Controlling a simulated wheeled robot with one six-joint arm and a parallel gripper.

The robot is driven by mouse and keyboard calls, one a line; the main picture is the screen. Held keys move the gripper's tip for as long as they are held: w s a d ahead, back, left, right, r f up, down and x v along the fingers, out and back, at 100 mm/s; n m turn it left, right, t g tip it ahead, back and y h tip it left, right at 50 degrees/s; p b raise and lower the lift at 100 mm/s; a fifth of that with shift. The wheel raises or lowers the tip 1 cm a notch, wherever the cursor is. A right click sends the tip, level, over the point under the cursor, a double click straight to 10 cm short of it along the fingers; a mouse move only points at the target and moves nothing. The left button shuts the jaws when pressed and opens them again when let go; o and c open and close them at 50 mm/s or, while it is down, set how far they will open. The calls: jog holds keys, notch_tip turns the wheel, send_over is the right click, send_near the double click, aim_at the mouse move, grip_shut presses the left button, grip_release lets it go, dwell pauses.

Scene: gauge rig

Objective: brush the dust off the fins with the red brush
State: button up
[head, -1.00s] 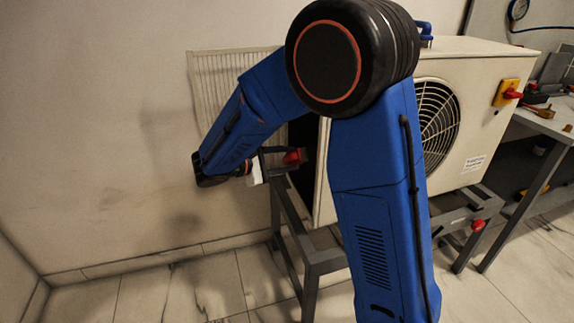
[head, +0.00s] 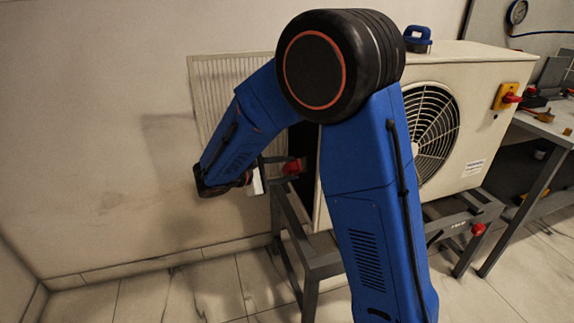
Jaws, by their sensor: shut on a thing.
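My gripper (head: 276,174) is low at the left end of the pale outdoor unit (head: 478,75), with its dark fingers pointing right. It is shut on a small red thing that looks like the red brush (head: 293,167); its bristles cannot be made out. A pale panel with fine vertical ribs (head: 212,85) stands upright behind my arm, against the wall. The fins may be these ribs or lie in the dark open end of the unit (head: 304,142); I cannot tell which. My arm hides much of that end. No dust can be made out, and contact cannot be told.
The unit stands on a grey metal frame (head: 318,262) with a red knob (head: 478,228). A workbench with tools (head: 548,122) stands at right. The left floor is clear.

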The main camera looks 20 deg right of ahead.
notch_tip(320, 180, down, 8)
jog(key=shift+w, duration=0.3)
jog(key=shift+d+r, duration=0.1)
jog(key=shift+r, duration=1.95)
jog(key=shift+r, duration=3.75)
jog(key=shift+f, duration=0.1)
jog(key=shift+d+f, duration=0.1)
jog(key=shift+f, duration=1.9)
jog(key=shift+c, duration=0.4)
